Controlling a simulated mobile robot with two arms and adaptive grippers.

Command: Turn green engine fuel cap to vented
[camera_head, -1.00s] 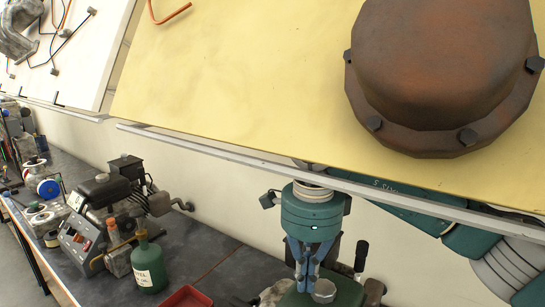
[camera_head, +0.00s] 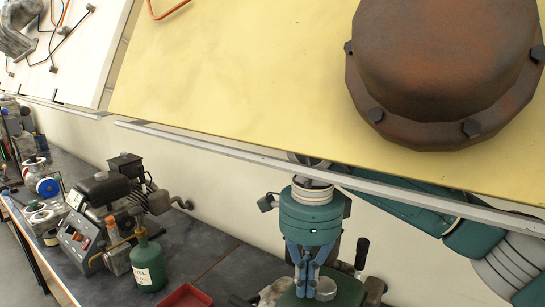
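My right gripper (camera_head: 306,286) points down at the bottom of the view, just right of centre. Its blue fingers run together towards their tips, which look shut with nothing seen between them. The green engine (camera_head: 345,294) is below it, cut off by the lower edge of the view. A round silver cap (camera_head: 326,289), which looks like the fuel cap, sits on top of the engine. In the picture it lies just right of the fingertips; whether they touch it cannot be told. No vent marking is readable. My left gripper is not in view.
A yellow board (camera_head: 230,70) bearing a large rusty bolted housing (camera_head: 445,60) fills the upper right, with a grey rail (camera_head: 220,152) along its lower edge. On the dark bench are a green bottle (camera_head: 147,265), a red tray (camera_head: 187,297) and another engine (camera_head: 105,190) with a control box.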

